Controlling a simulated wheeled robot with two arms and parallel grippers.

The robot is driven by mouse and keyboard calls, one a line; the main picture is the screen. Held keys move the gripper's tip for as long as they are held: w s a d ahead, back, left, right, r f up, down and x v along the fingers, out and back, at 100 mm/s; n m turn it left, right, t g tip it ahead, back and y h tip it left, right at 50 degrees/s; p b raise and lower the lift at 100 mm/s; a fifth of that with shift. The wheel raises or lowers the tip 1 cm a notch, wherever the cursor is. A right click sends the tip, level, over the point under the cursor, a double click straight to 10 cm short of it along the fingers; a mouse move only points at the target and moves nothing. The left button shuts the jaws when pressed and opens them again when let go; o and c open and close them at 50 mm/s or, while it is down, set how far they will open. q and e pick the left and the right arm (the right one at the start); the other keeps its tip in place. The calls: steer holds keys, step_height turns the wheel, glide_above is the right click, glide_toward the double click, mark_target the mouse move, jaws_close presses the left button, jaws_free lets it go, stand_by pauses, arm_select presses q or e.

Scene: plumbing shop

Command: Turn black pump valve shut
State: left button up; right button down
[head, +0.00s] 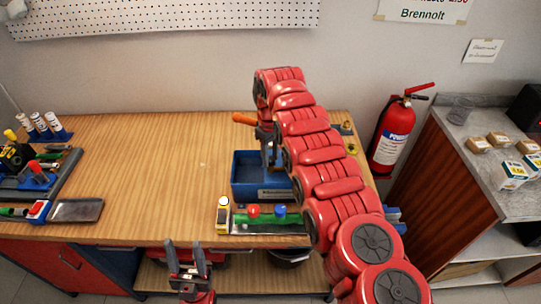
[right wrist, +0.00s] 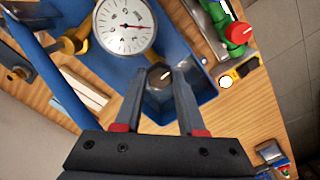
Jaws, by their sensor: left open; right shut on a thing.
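The black pump valve (right wrist: 160,76) is a round black knob with a light mark, below the white dial gauge (right wrist: 125,24) in the right wrist view. My right gripper (right wrist: 161,88) is shut on it, with one finger on each side of the knob. In the head view my red right arm hides most of the pump and the valve above the blue tub (head: 243,185). My left gripper (head: 187,262) is open and empty, in front of the bench's front edge, away from the pump.
A green fitting block with a red knob (head: 253,211) and a blue knob stands in front of the tub. An orange handle (head: 243,118) sticks out left of my right arm. Tools and a grey tray (head: 76,210) lie at the left. The bench's middle left (head: 150,180) is clear.

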mark_target(271, 160)
stand_by(0.4)
steer(key=shift+c, duration=2.4)
jaws_free()
steer(key=shift+r, duration=0.1)
steer(key=shift+r, duration=0.25)
step_height(271, 160, up, 17)
steer(key=p, duration=1.3)
steer(key=shift+f+p, duration=0.2)
steer(key=shift+p, duration=0.2)
steer(key=shift+s, duration=0.1)
